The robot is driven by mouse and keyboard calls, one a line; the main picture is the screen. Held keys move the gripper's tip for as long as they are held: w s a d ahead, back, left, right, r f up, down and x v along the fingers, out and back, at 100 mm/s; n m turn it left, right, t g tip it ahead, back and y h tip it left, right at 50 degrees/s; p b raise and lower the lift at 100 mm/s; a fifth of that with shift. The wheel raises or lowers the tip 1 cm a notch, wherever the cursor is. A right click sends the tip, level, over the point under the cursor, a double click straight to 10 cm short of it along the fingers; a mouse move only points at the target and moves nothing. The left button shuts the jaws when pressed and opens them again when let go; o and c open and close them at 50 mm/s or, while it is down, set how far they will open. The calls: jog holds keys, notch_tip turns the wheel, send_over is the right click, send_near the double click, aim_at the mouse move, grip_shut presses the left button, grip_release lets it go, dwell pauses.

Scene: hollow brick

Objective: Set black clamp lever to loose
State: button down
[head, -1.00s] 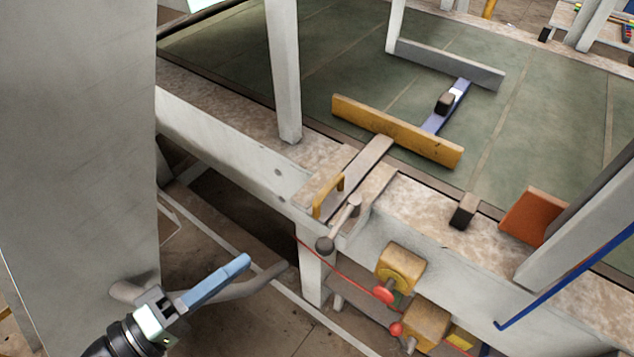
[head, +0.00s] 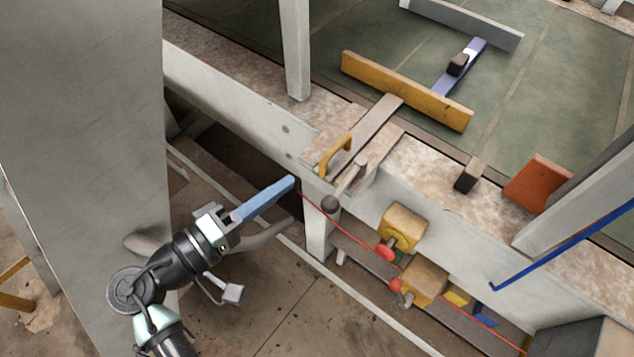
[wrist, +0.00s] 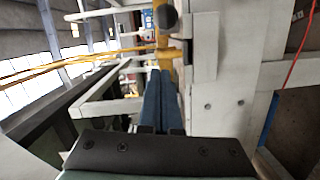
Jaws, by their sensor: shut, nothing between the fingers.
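A lever with a grey rod and a dark ball knob (head: 330,204) sits at the near edge of the workbench, beside a yellow handle (head: 335,154). The knob also shows at the top of the wrist view (wrist: 166,17). A small black block (head: 458,64) sits on the blue bar, and another black piece (head: 468,175) stands on the bench rim. I cannot tell for sure which is the clamp lever. My gripper (head: 290,182), with long blue fingers, is shut and empty. Its tips are left of the ball knob and apart from it in the head view.
A yellow fence (head: 405,92) lies across the green bench top. Yellow boxes with red knobs (head: 403,226) are mounted on the bench front, right of the lever. A red cord (head: 360,236) runs along the front. A white post (head: 296,50) rises at the left.

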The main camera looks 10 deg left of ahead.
aim_at(346, 186)
jog(key=w+d+f+p, duration=0.1)
jog(key=d+p, duration=0.1)
jog(key=d, duration=0.3)
jog(key=shift+d, duration=0.4)
jog(key=shift+w, duration=0.1)
